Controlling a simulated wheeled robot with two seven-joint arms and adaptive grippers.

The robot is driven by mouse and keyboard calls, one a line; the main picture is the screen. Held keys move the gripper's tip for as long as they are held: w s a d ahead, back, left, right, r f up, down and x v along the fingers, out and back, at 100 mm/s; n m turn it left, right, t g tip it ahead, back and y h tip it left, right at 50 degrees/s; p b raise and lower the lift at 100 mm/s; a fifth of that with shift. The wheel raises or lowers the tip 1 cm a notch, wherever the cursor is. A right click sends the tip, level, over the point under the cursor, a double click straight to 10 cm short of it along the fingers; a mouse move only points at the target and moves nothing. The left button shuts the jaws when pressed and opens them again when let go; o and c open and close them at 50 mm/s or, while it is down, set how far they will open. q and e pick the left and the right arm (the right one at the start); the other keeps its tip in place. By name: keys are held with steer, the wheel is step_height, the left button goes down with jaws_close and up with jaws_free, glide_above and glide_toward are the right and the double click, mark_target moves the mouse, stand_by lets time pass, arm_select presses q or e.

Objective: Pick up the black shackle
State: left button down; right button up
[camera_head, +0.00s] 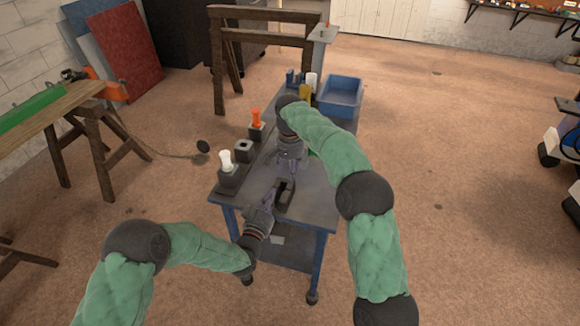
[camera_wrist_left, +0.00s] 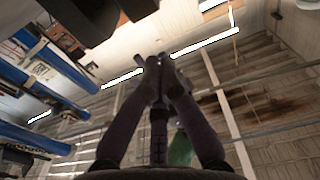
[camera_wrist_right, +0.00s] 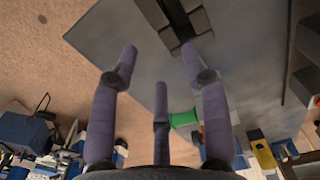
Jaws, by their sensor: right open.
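A dark piece with a slot (camera_head: 284,194) lies on the near part of the bench top. It looks like the black shackle or its holder; I cannot tell which. It shows in the right wrist view (camera_wrist_right: 160,14), beyond the fingertips. My right gripper (camera_head: 291,168) is open and empty, pointing down just behind it. It also shows in the right wrist view (camera_wrist_right: 160,55), fingers spread. My left gripper (camera_head: 272,199) is beside the dark piece on its near left side. In the left wrist view (camera_wrist_left: 160,66) its fingertips meet, with nothing clear between them.
A blue bin (camera_head: 341,92) stands at the back. A green spool (camera_wrist_right: 185,119) lies near my right gripper. The front right is clear.

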mark_target(290, 190)
step_height(290, 190, down, 11)
steer(key=shift+r, duration=0.2)
stand_by(0.4)
jaws_close()
arm_select(q)
steer(key=shift+r, duration=0.65)
steer(key=v, duration=1.2)
